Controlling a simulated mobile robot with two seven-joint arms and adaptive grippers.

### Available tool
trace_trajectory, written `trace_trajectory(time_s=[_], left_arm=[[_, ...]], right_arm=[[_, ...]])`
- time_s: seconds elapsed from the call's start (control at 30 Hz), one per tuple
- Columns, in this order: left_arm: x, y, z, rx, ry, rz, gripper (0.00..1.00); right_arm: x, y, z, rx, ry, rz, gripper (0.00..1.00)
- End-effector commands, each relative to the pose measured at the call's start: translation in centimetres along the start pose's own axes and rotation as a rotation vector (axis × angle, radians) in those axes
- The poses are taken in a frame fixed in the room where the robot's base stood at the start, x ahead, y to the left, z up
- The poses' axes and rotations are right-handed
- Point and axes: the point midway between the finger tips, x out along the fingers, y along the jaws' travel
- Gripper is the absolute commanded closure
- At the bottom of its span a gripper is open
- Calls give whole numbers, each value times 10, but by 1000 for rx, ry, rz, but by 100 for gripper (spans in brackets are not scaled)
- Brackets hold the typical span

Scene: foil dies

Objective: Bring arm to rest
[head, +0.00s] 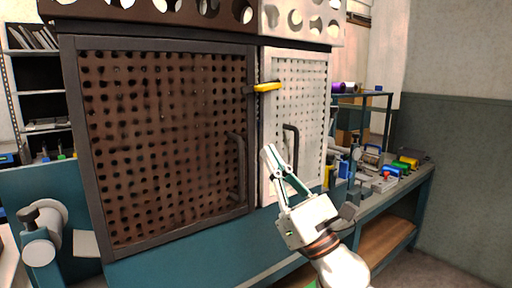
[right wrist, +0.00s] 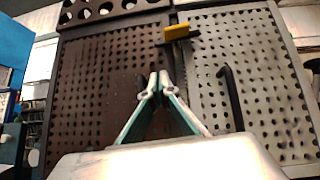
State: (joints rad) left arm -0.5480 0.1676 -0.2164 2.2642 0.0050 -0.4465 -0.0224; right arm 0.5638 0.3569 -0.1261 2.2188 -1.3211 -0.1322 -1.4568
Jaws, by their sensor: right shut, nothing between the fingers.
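My right gripper (head: 268,151) is raised in front of the cabinet, near the seam between its two doors. Its fingers are shut with nothing between them; the tips meet in the right wrist view (right wrist: 158,82). The brown perforated door (head: 160,140) and the white perforated door (head: 300,100) both look closed. A yellow latch piece (head: 267,87) lies across the seam above the gripper, and it also shows in the right wrist view (right wrist: 178,32).
The white door's dark handle (head: 293,150) is just right of my right fingertips. The brown door's handle (head: 239,165) is to their left. A bench (head: 400,190) with several coloured blocks stands at the right. Shelves (head: 40,90) stand at the far left.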

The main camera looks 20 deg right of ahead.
Motion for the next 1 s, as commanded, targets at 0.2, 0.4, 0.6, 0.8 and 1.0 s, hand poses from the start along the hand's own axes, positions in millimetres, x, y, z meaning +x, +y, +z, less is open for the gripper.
trace_trajectory(time_s=[0.2,0.4,0.6,0.8,1.0], left_arm=[[0,2,2,-3,-2,4,100],[0,1,-1,-3,3,3,100],[0,1,-1,-3,3,3,100],[0,2,-1,-3,3,4,100],[1,2,0,-2,1,4,100]], right_arm=[[-13,0,0,1,0,1,100],[-12,0,2,0,-2,1,100],[-12,0,1,0,-1,1,100],[-18,0,-6,42,18,-5,100],[-79,8,-73,469,186,-102,100]])
